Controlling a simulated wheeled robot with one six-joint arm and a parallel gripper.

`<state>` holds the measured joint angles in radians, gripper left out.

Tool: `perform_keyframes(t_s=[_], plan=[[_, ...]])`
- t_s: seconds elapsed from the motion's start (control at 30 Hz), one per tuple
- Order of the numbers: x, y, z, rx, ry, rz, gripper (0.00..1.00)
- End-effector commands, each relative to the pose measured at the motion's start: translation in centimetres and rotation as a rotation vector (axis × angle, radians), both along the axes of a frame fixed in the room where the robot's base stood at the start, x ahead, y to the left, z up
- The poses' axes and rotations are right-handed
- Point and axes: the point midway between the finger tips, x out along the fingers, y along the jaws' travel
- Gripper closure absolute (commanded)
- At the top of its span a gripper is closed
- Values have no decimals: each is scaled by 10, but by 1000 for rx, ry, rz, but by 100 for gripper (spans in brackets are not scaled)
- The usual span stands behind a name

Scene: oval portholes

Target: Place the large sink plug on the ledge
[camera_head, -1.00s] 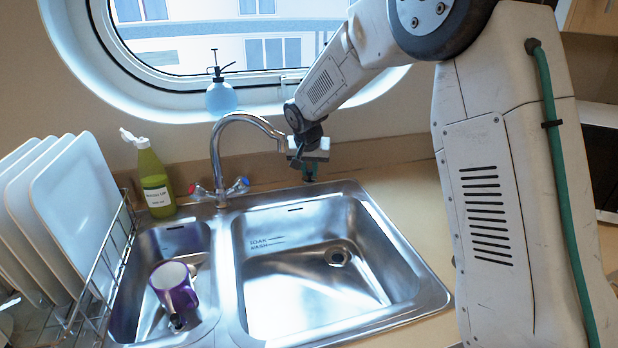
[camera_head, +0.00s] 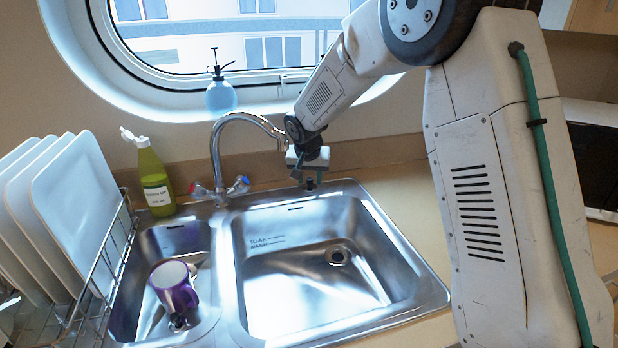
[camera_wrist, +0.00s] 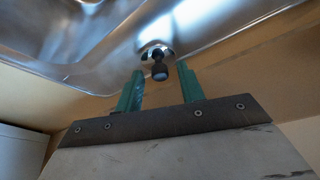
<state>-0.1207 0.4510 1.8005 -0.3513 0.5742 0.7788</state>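A dark plug knob on a shiny metal disc (camera_wrist: 158,68) shows in the wrist view, at the sink's edge. It stands between and beyond my fingertips, with a gap on each side. In the head view the dark knob (camera_head: 310,184) shows just under my gripper, at the sink's back rim. My gripper (camera_head: 308,179) is open and empty; its two green fingers (camera_wrist: 160,84) are apart. A window ledge (camera_head: 275,99) runs behind the sink with a spray bottle on it. Whether this is the task's ledge, I cannot tell.
The steel sink (camera_head: 405,246) has a large basin with an open drain (camera_head: 338,255) and a small basin holding a purple mug (camera_head: 177,294). The tap (camera_head: 216,165) stands close left of my gripper. A green bottle (camera_head: 154,180) and dish rack (camera_head: 95,285) stand left.

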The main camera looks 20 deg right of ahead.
Motion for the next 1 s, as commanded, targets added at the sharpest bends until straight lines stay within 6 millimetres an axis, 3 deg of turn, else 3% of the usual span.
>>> perform_keyframes(t_s=[0.4, 0.77, 0.87, 1.0], plan=[[-22, 9, 59, 0, -2, 0, 61], [-31, 9, 74, 0, 1, 2, 61], [-47, 4, 87, -4, 10, 10, 61], [-96, -11, 118, -12, 42, 37, 61]])
